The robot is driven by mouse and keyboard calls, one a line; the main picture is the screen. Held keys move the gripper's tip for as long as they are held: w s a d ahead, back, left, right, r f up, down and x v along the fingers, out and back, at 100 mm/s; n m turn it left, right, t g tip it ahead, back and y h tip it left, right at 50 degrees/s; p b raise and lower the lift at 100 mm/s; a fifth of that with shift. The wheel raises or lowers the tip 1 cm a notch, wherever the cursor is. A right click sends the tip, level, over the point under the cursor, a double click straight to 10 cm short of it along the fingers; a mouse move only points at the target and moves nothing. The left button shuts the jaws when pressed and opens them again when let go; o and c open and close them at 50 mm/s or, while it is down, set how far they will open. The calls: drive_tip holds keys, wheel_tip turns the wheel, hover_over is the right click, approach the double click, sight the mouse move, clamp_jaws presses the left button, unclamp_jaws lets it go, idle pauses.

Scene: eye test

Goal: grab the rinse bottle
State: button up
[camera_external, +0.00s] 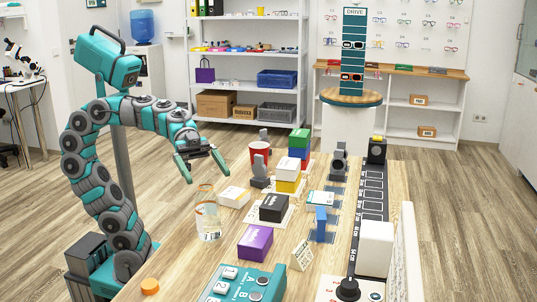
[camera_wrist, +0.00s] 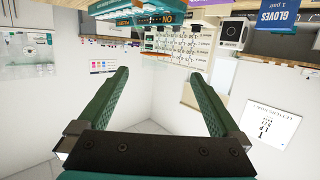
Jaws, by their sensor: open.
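A clear container with an orange band near its top and a small label, which looks like the rinse bottle (camera_external: 208,222), stands upright on the near left part of the wooden table (camera_external: 190,262). Its label is too small to read. My gripper (camera_external: 207,179) is above the table's left edge, a little above and behind the container in the picture, apart from it. Its two fingers are spread with nothing between them. In the wrist view my gripper (camera_wrist: 158,73) is also open and empty; the container does not show there.
An orange cap-like piece (camera_external: 150,286) lies at the near left edge. A teal panel (camera_external: 222,283) lies in front.

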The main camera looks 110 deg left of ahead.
sight(209, 212)
drive_tip(key=f+g+b, duration=0.1)
drive_tip(key=f, duration=0.1)
drive_tip(key=f+m+g+b, duration=0.1)
drive_tip(key=f, duration=0.1)
drive_tip(key=f+b, duration=0.1)
drive_tip(key=f, duration=0.2)
drive_tip(key=shift+d+m+g+b, duration=0.3)
drive_tip(key=shift+m+g, duration=0.1)
drive_tip(key=shift+x, duration=2.3)
drive_tip(key=shift+s, duration=0.1)
drive_tip(key=c, duration=1.5)
drive_tip(key=shift+r, duration=0.2)
